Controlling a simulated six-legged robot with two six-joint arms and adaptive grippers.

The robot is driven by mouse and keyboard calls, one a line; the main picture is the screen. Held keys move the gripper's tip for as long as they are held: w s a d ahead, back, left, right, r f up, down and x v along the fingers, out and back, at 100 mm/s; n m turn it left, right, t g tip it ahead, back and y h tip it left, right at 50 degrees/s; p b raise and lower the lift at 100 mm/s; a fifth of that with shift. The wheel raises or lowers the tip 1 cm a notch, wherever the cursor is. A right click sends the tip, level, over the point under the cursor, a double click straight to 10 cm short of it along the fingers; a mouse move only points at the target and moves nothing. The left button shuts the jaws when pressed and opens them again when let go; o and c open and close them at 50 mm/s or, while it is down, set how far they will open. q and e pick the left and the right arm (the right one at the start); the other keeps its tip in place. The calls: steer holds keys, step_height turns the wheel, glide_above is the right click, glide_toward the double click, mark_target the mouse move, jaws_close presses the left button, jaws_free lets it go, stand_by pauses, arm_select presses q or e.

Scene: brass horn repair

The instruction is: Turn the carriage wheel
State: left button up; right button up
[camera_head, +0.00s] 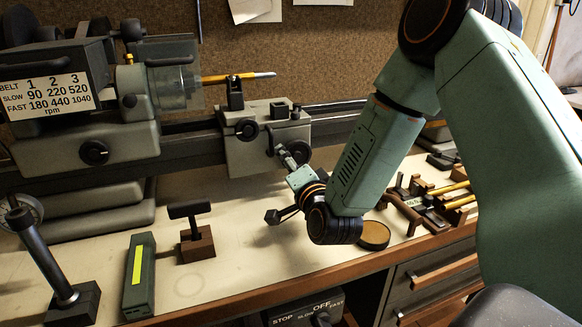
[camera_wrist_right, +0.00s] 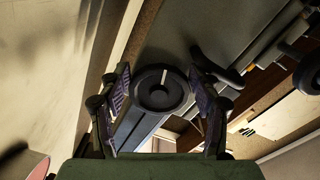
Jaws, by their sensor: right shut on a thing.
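The carriage (camera_head: 262,150) is a grey block on the lathe bed, with dark knobs on its front. Its dark round wheel (camera_head: 299,152) sits low at the right, partly behind my right gripper (camera_head: 290,160). In the right wrist view the wheel (camera_wrist_right: 160,90) faces the camera, with a pale mark on its rim pointing to the picture's top. The right gripper's fingers (camera_wrist_right: 162,95) stand on either side of the wheel, shut on it. My left gripper is in neither view.
A brass tube (camera_head: 225,77) lies along the lathe above the carriage. On the bench stand a dark T-shaped tool in a wooden block (camera_head: 197,245), a green case (camera_head: 139,275) and a round brown-topped tin (camera_head: 373,235).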

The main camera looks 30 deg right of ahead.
steer(key=shift+w+a+r+t, duration=0.1)
steer(key=shift+w+r+t, duration=0.1)
steer(key=shift+r, duration=0.25)
steer(key=shift+w+a+r+t, duration=0.1)
steer(key=shift+r+t, duration=0.1)
steer(key=shift+r, duration=0.2)
steer(key=o, duration=1.3)
steer(key=shift+w, duration=0.1)
steer(key=shift+s+a+f, duration=0.1)
steer(key=shift+s+f, duration=0.05)
steer(key=shift+s, duration=0.1)
steer(key=v, duration=0.8)
steer(key=shift+x, duration=2.95)
